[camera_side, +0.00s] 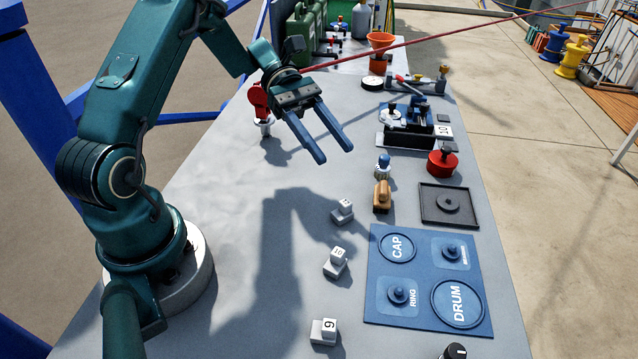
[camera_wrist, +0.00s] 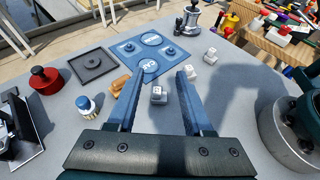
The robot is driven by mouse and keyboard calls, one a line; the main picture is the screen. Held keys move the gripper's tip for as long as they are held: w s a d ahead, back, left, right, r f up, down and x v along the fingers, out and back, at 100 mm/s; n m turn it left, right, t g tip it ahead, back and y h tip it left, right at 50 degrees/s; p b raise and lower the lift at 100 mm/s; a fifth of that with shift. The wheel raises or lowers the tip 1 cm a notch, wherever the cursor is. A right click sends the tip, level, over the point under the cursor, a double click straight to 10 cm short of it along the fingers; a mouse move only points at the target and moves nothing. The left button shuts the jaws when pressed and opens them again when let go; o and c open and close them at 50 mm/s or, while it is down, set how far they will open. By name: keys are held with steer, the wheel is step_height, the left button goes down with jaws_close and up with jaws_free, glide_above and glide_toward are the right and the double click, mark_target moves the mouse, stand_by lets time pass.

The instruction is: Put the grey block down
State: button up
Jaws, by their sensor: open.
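My gripper (camera_side: 334,152) is open and empty, high above the table; its two blue fingers also show in the wrist view (camera_wrist: 162,74). Several small light-grey blocks with number labels stand in a row on the table. The far one (camera_side: 342,211) is nearest my gripper and shows below and between my fingers in the wrist view (camera_wrist: 158,95). The middle one (camera_side: 334,263) reads 10 and the near one (camera_side: 323,332) reads 9. All rest on the table, apart from my gripper. I cannot tell which one is the grey block named.
A blue board (camera_side: 428,313) with CAP, RING and DRUM places lies right of the blocks. A black tray (camera_side: 430,213), a tan wooden piece (camera_side: 382,197), a blue-topped bottle (camera_side: 383,166) and a red round part (camera_side: 442,163) stand nearby. A red rope (camera_side: 440,42) crosses the back.

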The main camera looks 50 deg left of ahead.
steer(key=s+d+r+m+t+y, duration=0.1)
steer(key=s+r+m+t+y, duration=0.1)
steer(key=s+m+y, duration=0.4)
steer(key=s+d+r+m+t+y, duration=0.1)
steer(key=s+r+m+t+y, duration=0.2)
steer(key=s+m+y, duration=0.4)
steer(key=r+m, duration=0.1)
steer(key=m, duration=0.4)
steer(key=shift+s+d+t+y, duration=0.2)
steer(key=shift+d+t+y, duration=0.1)
steer(key=shift+d, duration=0.1)
